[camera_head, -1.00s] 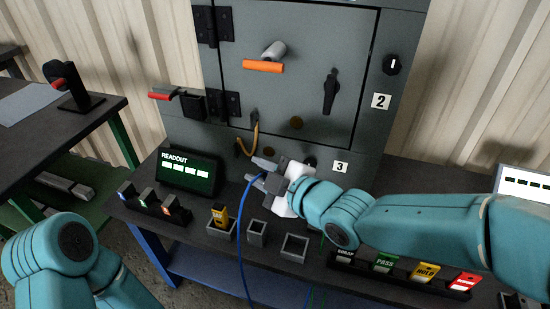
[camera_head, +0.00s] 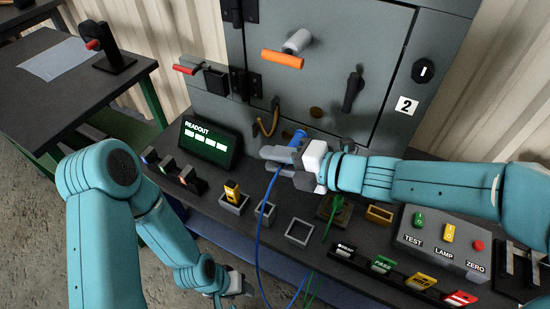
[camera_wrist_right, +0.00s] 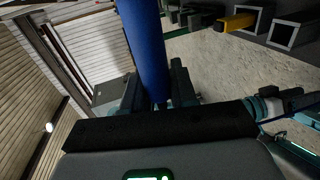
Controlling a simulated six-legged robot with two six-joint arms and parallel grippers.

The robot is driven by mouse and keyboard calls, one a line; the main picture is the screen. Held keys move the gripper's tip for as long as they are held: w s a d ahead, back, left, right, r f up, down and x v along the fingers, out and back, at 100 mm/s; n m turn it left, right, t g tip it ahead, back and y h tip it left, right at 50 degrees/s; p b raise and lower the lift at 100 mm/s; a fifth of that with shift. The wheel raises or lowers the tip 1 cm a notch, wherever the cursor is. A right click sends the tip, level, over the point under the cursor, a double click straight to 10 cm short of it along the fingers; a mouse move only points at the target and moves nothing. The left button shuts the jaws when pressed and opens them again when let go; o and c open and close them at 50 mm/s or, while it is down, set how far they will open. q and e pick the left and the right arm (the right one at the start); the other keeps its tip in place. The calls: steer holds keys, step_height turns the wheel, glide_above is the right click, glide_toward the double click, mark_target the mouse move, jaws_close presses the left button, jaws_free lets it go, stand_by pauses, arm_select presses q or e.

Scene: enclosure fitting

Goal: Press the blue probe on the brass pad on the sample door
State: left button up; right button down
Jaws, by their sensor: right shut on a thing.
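The blue probe (camera_head: 298,137) is held in my right gripper (camera_head: 276,158), which is shut on it in front of the cabinet. Its blue cable hangs down from the gripper. In the right wrist view the blue probe (camera_wrist_right: 145,45) stands up between the fingers. The grey sample door (camera_head: 335,65) is closed on the cabinet.
The door has an orange handle (camera_head: 283,59) and a black latch (camera_head: 353,90). A readout box (camera_head: 210,142), small open holders (camera_head: 299,232), a green probe (camera_head: 337,203) and a button box (camera_head: 445,242) stand on the bench. A side table (camera_head: 70,95) is at left.

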steer(key=w, duration=0.1)
steer(key=w+d+p, duration=0.1)
steer(key=w, duration=0.1)
steer(key=w+d+p, duration=0.1)
steer(key=shift+w, duration=0.35)
stand_by(0.8)
steer(key=shift+w+d+p, duration=0.15)
steer(key=shift+w+p, duration=0.05)
steer(key=shift+p, duration=0.15)
stand_by(0.4)
stand_by(0.4)
steer(key=s+a+b, duration=0.2)
steer(key=s+b, duration=0.2)
steer(key=s, duration=0.2)
steer(key=shift+s+a, duration=0.25)
steer(key=shift+a, duration=0.15)
